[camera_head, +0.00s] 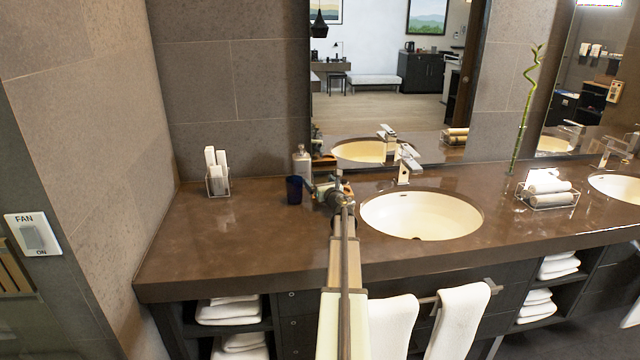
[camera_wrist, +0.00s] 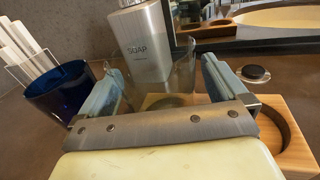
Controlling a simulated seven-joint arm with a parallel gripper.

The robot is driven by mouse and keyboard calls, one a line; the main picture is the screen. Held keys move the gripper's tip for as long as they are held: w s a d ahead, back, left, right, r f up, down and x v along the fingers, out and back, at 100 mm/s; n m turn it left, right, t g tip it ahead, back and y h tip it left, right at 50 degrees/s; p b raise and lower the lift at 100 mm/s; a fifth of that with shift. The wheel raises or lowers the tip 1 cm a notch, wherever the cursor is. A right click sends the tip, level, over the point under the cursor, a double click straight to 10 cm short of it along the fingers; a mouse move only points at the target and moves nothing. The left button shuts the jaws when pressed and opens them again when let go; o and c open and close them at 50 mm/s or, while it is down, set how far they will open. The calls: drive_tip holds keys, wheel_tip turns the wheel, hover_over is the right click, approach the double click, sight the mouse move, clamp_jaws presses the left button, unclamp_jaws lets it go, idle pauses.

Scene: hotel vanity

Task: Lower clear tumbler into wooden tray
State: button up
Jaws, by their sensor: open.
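The clear tumbler (camera_wrist: 172,75) stands between my two fingers in the wrist view, in front of the soap bottle. The wooden tray (camera_wrist: 298,118) lies below, with an empty round recess at the right. Through the tumbler, a round edge shows over the tray's left part; I cannot tell whether the base is fully seated in a recess. My gripper (camera_wrist: 160,70) is open, with one pale blue finger on each side of the tumbler. In the head view my gripper (camera_head: 337,190) is over the counter left of the basin, and my arm hides most of the tray and the tumbler.
A dark blue cup (camera_wrist: 62,90) stands close to my left finger. A holder with white rolls (camera_head: 217,178) is farther left. The basin (camera_head: 421,213) is at the right. The left front counter (camera_head: 220,245) is clear.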

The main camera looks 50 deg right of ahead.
drive_tip(key=shift+s, duration=0.1)
drive_tip(key=v, duration=1.3)
drive_tip(key=shift+s+a, duration=0.25)
